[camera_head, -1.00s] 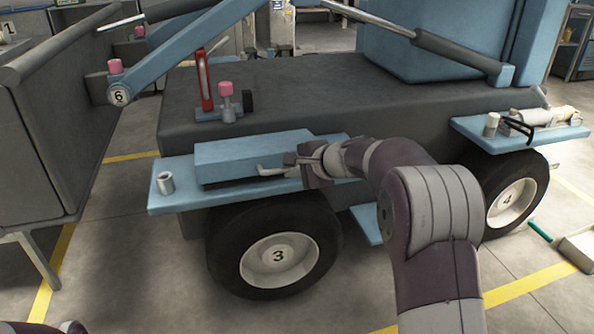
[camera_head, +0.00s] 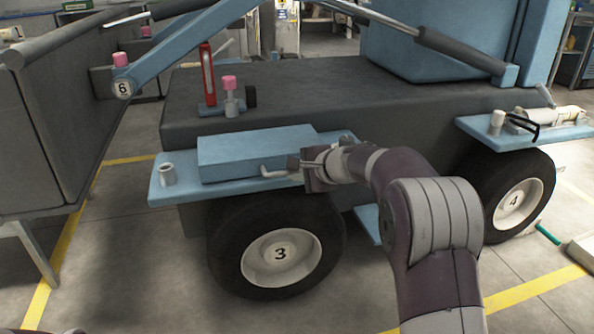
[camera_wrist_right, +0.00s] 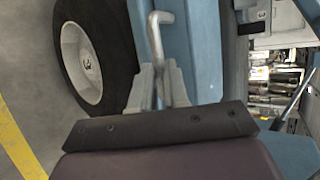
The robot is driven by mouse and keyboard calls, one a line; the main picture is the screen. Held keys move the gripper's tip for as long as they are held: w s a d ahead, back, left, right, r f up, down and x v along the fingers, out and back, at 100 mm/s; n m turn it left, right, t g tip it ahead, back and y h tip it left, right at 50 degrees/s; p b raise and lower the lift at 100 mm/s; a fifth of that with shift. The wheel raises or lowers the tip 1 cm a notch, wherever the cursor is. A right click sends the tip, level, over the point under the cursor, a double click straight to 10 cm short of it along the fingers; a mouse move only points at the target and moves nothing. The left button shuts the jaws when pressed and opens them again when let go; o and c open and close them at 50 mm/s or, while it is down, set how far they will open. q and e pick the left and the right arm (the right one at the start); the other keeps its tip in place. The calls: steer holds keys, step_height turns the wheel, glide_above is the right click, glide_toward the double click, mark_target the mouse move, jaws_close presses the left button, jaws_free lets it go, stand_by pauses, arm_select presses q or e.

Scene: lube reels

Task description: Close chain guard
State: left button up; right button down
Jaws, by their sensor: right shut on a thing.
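A long light-blue box-shaped cover (camera_head: 235,160), which seems to be the chain guard, sits on the blue fender shelf (camera_head: 160,190) above the wheel marked 3. A pale bent handle (camera_head: 272,172) sticks out at the right part of its front. My right gripper (camera_head: 305,166) is at that handle, with its arm coming in from the lower right. In the right wrist view the two fingers (camera_wrist_right: 160,88) are shut around the handle's bar (camera_wrist_right: 156,40). The guard's right end is partly hidden behind my gripper. My left gripper is not in view.
The wheel marked 3 (camera_head: 280,253) is below the shelf. A socket (camera_head: 168,175) stands left of the guard. A red lever (camera_head: 208,75) and a pink-topped valve (camera_head: 230,90) stand behind it. A grey panel (camera_head: 55,120) is at the left.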

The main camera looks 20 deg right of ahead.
steer(key=c, duration=1.4)
jaws_free()
steer(key=f, duration=0.3)
steer(key=shift+s+a+g, duration=0.1)
steer(key=shift+s+g, duration=0.15)
steer(key=shift+g, duration=0.05)
steer(key=shift+o, duration=1.4)
steer(key=shift+w+f, duration=0.15)
steer(key=shift+f, duration=0.05)
steer(key=shift+r, duration=0.15)
steer(key=p+v, duration=0.5)
steer(key=v, duration=0.8)
steer(key=shift+r+p, duration=0.2)
steer(key=shift+p, duration=0.1)
steer(key=shift+w, duration=0.2)
